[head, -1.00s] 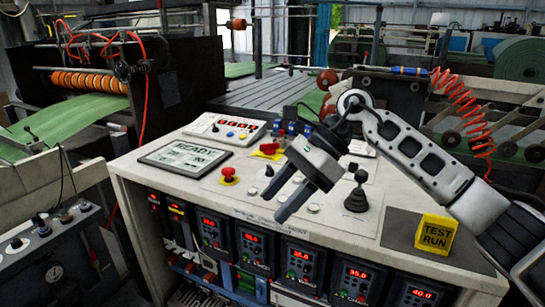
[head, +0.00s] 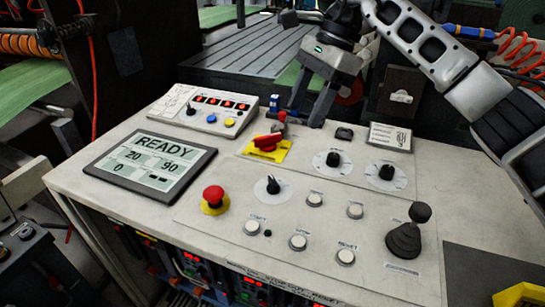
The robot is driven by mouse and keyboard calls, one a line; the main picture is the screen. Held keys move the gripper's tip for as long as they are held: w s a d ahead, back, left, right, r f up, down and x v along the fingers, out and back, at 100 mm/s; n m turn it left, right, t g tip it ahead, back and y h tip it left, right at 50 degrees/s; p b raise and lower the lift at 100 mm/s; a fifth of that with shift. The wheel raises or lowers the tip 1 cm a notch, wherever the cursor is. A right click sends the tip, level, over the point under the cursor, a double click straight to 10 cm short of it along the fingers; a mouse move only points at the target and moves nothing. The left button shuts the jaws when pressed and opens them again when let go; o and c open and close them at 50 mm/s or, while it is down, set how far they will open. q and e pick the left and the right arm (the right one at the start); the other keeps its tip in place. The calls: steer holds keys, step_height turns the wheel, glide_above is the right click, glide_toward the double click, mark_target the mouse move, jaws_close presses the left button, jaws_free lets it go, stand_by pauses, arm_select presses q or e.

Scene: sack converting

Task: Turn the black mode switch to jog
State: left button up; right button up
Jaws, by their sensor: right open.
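The console top (head: 130,195) holds several knobs. A black switch (head: 273,185) with a white pointer mark sits on a pale disc in the middle; its labels are too small to read. Two other black knobs, one (head: 333,159) behind it to the right and one (head: 387,172) further right, sit on white scale discs. I cannot read which is marked as the mode switch. My right gripper (head: 306,114) points down at the console's back edge, behind these knobs, its two fingers apart and empty. It appears to touch none of them. My left gripper is out of view.
A red rotary handle (head: 268,142) on a yellow plate stands just in front of my right gripper. A red mushroom button (head: 213,197), several white push buttons, a black joystick (head: 405,238) and a READY display (head: 150,166) are around the knobs.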

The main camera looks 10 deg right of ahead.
mark_target(273, 185)
steer(key=p+x, duration=0.1)
steer(key=x, duration=0.4)
steer(key=p+x, duration=0.1)
steer(key=x, duration=0.4)
steer(key=p+x, duration=0.1)
steer(key=x, duration=0.3)
steer(key=shift+s+a+f, duration=0.2)
steer(key=shift+s+f, duration=0.15)
steer(key=shift+s, duration=0.05)
steer(key=c, duration=1)
